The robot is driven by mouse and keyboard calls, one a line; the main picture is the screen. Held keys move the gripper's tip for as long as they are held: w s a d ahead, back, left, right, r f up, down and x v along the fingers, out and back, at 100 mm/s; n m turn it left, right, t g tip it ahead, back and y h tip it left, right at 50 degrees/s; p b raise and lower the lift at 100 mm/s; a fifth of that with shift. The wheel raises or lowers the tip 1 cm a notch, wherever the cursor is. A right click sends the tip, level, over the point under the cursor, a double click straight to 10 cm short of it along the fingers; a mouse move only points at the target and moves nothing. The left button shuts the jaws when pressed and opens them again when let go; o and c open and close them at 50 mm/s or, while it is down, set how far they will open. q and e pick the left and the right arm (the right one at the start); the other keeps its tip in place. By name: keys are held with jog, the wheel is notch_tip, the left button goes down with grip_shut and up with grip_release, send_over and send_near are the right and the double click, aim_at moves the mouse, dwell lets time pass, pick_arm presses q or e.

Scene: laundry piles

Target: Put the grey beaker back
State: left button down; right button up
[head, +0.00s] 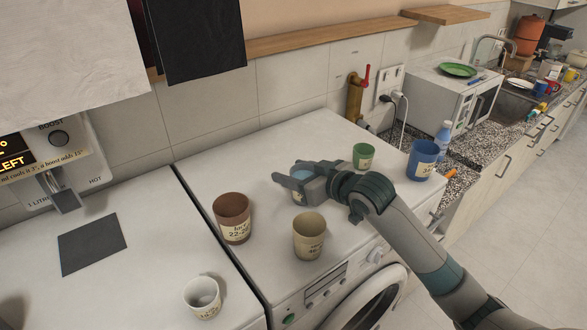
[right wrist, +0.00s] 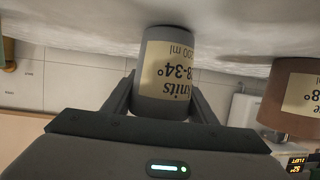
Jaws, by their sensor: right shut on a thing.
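My right gripper (head: 300,181) reaches in from the right over the white washing machine top and is shut on the grey beaker (right wrist: 167,52). In the right wrist view the beaker sits between the two fingers, its cream label showing upside down. In the head view the gripper mostly hides it; part of its label (head: 298,198) shows below the fingers. The beaker's base is at or very near the machine top; I cannot tell whether it touches. A dark grey square (head: 92,245) lies bare on the left machine top. My left gripper is not in view.
A brown beaker (head: 233,214) and a beige beaker (head: 309,238) stand in front of the gripper. A green beaker (head: 363,156) and a blue beaker (head: 422,161) stand to the right. A white beaker (head: 202,297) stands on the left machine. Dark cloth (head: 197,40) hangs above.

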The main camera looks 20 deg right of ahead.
jog(key=shift+f, duration=0.2)
jog(key=o, duration=1.1)
jog(key=shift+c, duration=0.2)
jog(key=shift+r, duration=0.2)
jog(key=shift+s+d, duration=0.1)
jog(key=shift+s, duration=0.05)
jog(key=b+v, duration=0.4)
jog(key=v, duration=0.6)
jog(key=shift+f, duration=0.1)
jog(key=shift+v, duration=0.85)
